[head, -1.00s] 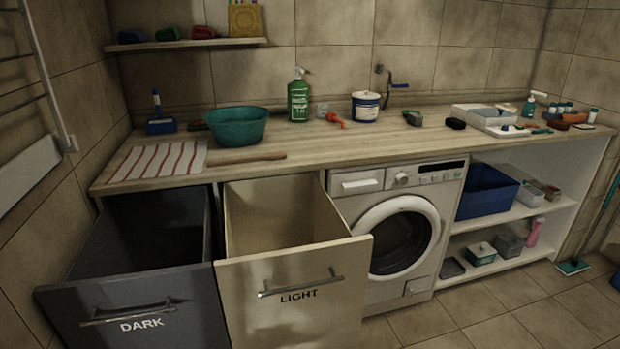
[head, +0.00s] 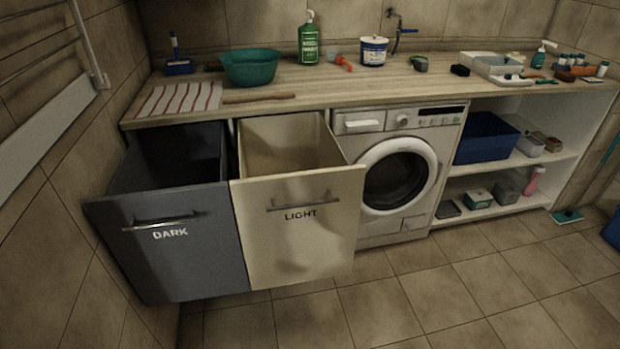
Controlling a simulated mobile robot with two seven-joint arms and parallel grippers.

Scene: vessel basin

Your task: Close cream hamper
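The cream hamper (head: 300,232) is a pull-out drawer under the counter, marked LIGHT. It stands pulled out, with its open top showing an empty-looking inside, though its bottom is hidden. A metal bar handle (head: 303,204) runs across the upper part of its front. A dark grey hamper (head: 175,250) marked DARK stands beside it on the left, also pulled out. Neither of my grippers is in the head view.
A washing machine (head: 398,175) stands just right of the cream hamper. The wooden counter (head: 330,88) above holds a teal bowl (head: 250,68), a striped cloth (head: 180,99) and bottles. The tiled floor (head: 420,295) in front is clear. A wall (head: 50,240) lies close at left.

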